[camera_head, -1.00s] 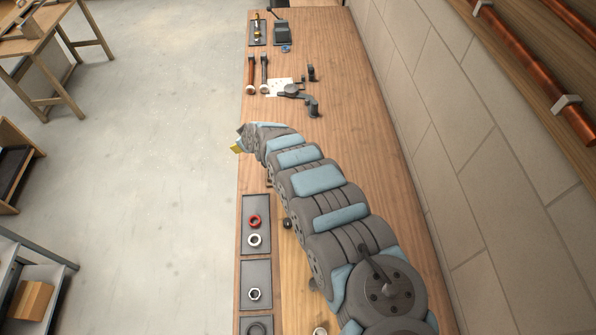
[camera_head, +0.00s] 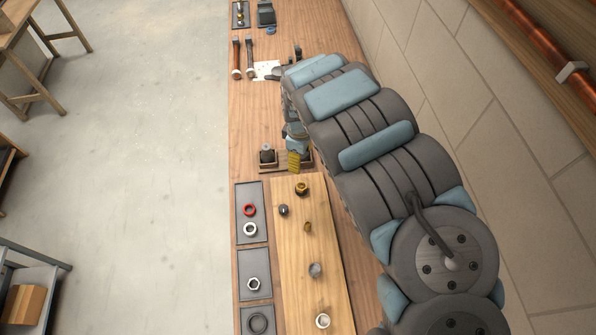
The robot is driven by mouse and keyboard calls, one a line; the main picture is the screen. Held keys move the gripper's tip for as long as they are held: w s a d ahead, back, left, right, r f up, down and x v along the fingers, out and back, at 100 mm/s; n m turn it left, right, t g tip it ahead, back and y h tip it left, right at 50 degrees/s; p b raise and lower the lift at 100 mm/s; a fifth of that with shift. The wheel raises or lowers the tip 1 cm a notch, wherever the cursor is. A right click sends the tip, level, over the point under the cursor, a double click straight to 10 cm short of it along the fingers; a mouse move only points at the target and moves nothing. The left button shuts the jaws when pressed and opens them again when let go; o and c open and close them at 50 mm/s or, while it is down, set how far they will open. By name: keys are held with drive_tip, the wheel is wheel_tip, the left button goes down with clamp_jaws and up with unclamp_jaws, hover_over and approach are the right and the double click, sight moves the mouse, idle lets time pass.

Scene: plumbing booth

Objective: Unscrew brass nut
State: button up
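A brass nut-like piece (camera_head: 302,188) is at the far end of the light wooden board (camera_head: 325,285). A smaller brass-coloured piece (camera_head: 308,227) is a little nearer on the same board. I cannot tell for sure which is the brass nut, or what it is screwed to. My gripper (camera_head: 293,164) points down, with yellow at its tip, just beyond the far brass piece and apparently apart from it. Its fingers are too small and overlapped to show whether they are open or shut. My arm hides part of the bench to the right.
A small dark fixture (camera_head: 267,155) stands left of my gripper. Hammer-like tools (camera_head: 237,60) lie farther back. A wall bounds the right.

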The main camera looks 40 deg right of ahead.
drive_tip(key=b, duration=0.4)
approach(300, 184)
drive_tip(key=shift+a+f+p, duration=0.15)
drive_tip(key=shift+f+p, duration=0.3)
drive_tip(key=shift+f, duration=4.85)
drive_tip(key=shift+c, duration=0.3)
clamp_jaws()
